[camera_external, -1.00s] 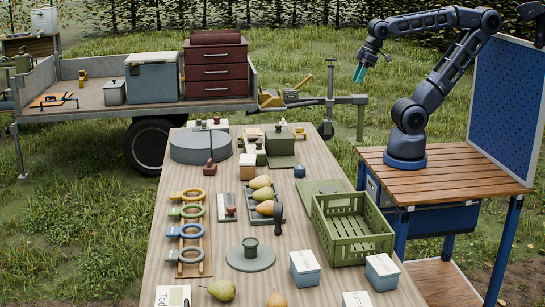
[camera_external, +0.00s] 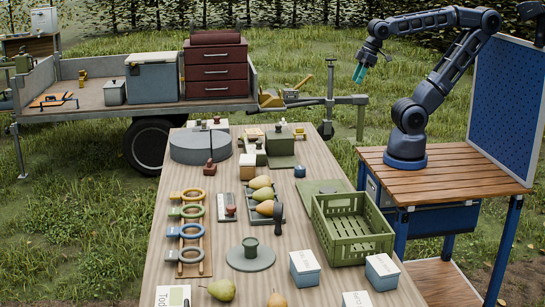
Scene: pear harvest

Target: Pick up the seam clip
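I cannot tell which of the small items on the long wooden table (camera_external: 155,250) is the seam clip; nothing there is clearly recognisable as one. My gripper (camera_external: 359,74) has teal fingertips and hangs in the air beyond the table's right side, high above the grass. It is far from the items on the table and no object shows in it. The fingers are too small to tell whether they are apart.
A green crate (camera_external: 350,247) stands at the table's right edge. Pears (camera_external: 262,195) lie on a dark tray near the middle. Ring-handled tools (camera_external: 190,232) lie on a wooden rack at left. Lidded boxes (camera_external: 304,268) stand in front, and a grey round block (camera_external: 200,146) stands at the back.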

